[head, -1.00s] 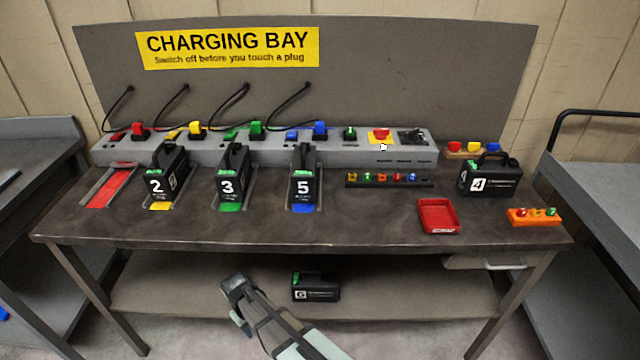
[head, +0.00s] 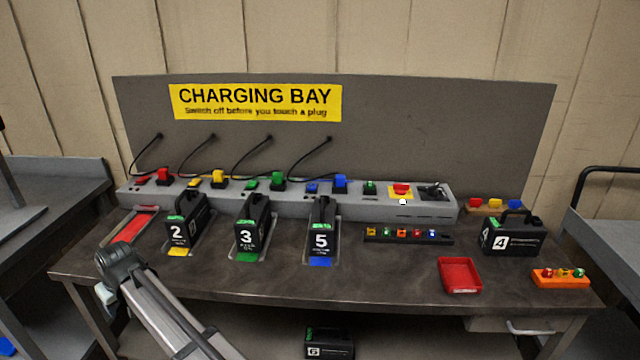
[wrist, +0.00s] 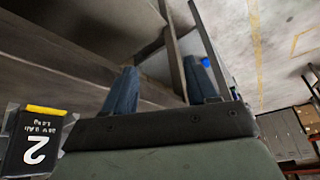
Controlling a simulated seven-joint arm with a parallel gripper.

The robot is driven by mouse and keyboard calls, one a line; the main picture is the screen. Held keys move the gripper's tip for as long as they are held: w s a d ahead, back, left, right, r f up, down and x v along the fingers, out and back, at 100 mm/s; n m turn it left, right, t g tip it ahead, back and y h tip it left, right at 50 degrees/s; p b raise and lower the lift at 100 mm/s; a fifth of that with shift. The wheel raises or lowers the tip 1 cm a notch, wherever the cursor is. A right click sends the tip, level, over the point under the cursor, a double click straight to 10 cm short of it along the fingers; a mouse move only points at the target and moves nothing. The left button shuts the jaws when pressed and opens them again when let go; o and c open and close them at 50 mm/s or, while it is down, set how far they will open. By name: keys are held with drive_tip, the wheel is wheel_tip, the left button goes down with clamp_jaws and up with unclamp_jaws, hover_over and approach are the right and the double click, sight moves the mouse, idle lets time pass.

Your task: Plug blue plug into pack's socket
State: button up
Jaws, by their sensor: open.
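The blue plug (head: 340,182) stands upright in the grey charging strip (head: 440,212), with a black cable rising behind it to the back panel. A blue switch (head: 312,188) lies just left of it. Pack 5 (head: 321,235) stands in the blue-marked bay in front of the plug. It is black with a green patch on top; its socket is too small to make out. My gripper (wrist: 160,88) is open in the wrist view, its two blue-grey fingers apart with nothing between them. Pack 2 (wrist: 37,140) shows inverted beside it at lower left. The fingers are not clear in the head view.
Pack 3 (head: 253,230) and pack 2 (head: 185,228) stand in bays to the left; the red bay (head: 130,228) is empty. A red tray (head: 460,276), pack 4 (head: 513,236) and an orange block (head: 560,278) sit at right. A red button (head: 401,188) is on the strip.

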wheel_tip(320, 180, up, 5)
drive_tip(key=w+a, duration=0.1)
drive_tip(key=w, duration=0.1)
wheel_tip(320, 180, up, 22)
drive_tip(key=n+g+h, duration=0.2)
drive_tip(key=n+h, duration=0.1)
drive_tip(key=n, duration=0.3)
hover_over(340, 176)
drive_tip(key=d, duration=0.2)
drive_tip(key=f, duration=0.4)
drive_tip(key=a+f, duration=0.1)
drive_tip(key=f, duration=0.8)
drive_tip(key=shift+a+f, duration=0.25)
drive_tip(key=shift+a, duration=0.1)
drive_tip(key=shift+w, duration=0.1)
clamp_jaws()
